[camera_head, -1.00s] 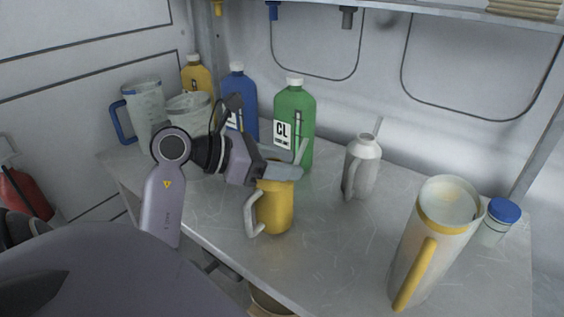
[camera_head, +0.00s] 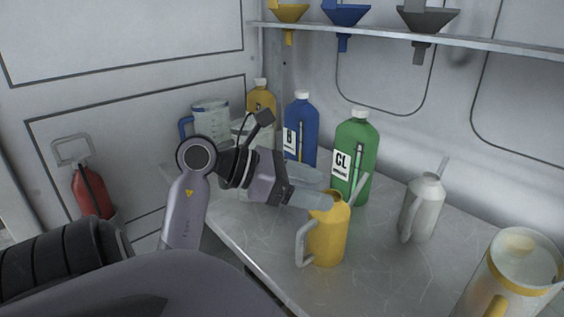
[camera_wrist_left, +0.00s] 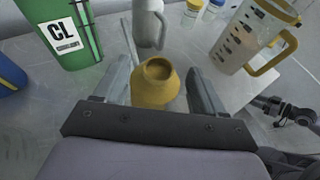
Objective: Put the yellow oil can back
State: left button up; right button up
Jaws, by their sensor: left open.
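The yellow oil can (camera_head: 328,238), with a grey handle and thin spout, stands upright on the grey metal worktop in front of the green CL bottle. It also shows in the left wrist view (camera_wrist_left: 155,88), its round top facing the camera. My left gripper (camera_head: 318,190) is open at the height of the can's top, reaching in from the left. In the left wrist view its two fingers (camera_wrist_left: 160,75) stand on either side of the can, with visible gaps. The head view does not show clearly whether a finger touches the can. My right gripper is not in view.
The green bottle (camera_head: 352,165), blue bottle (camera_head: 300,130) and yellow bottle (camera_head: 261,101) stand behind. A grey can (camera_head: 421,208) and a yellow-handled jug (camera_head: 515,268) stand to the right. A shelf (camera_head: 400,38) with funnels hangs above. The worktop right of the can is partly clear.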

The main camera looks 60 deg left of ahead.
pick_arm(q)
jog(key=v, duration=0.6)
jog(key=shift+b, duration=0.4)
jog(key=shift+s, duration=0.15)
